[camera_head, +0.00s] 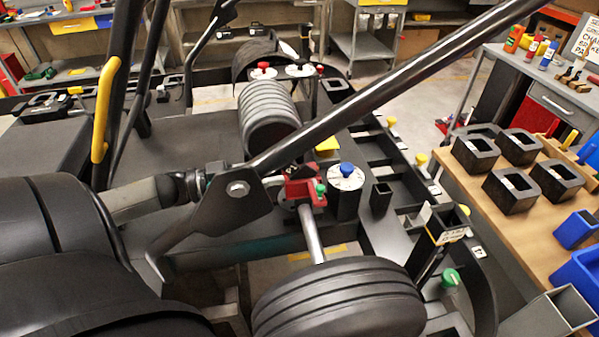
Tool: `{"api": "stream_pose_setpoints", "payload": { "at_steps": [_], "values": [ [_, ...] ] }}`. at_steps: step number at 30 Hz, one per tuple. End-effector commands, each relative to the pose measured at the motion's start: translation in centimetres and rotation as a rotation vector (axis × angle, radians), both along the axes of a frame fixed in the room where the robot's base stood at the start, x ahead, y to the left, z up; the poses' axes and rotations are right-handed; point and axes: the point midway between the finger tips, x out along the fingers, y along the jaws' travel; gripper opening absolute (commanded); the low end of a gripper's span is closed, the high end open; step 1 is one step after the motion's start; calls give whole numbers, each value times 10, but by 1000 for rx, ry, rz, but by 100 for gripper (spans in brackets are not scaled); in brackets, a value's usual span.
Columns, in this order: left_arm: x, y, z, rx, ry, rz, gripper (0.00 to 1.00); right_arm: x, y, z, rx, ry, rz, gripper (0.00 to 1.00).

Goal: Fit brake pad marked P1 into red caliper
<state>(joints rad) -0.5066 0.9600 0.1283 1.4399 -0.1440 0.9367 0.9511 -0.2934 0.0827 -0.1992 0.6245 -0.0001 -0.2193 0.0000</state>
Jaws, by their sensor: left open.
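The red caliper (302,189) sits on the kart near the middle of the view, beside the end of a bright axle (311,235). A small green knob is on its right side. My left arm comes in from the left, and my left gripper (272,184) is open just left of the caliper. A dark bracket (235,200) hides part of the gripper. I cannot tell whether it touches the caliper. A black holder with a pale label (451,236) stands to the right; its text is too small to read. I cannot identify the brake pad marked P1. My right gripper is not in view.
A long dark kart tube (390,76) crosses above the caliper. A tyre (338,305) lies below. A blue-knobbed canister (346,184) stands right of the caliper. A wooden-topped table (507,215) with several black boxes is at the right.

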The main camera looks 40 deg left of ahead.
Motion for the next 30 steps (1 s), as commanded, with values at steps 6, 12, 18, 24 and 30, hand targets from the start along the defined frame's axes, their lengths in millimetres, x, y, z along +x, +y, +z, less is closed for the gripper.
{"api": "stream_pose_setpoints", "payload": {
  "at_steps": [6, 12, 18, 24, 30],
  "values": [
    [21, -15, 1, -1, -6, -1, 46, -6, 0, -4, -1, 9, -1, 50],
    [38, -28, 1, -1, -4, -1, 46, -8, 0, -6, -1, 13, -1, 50],
    [41, -31, 0, -1, -1, -1, 46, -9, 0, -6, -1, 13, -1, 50],
    [41, -31, 0, -1, -1, -1, 38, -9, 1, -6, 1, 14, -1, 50],
    [41, -30, 0, 0, -1, -1, 16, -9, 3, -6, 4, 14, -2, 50]
  ]
}}
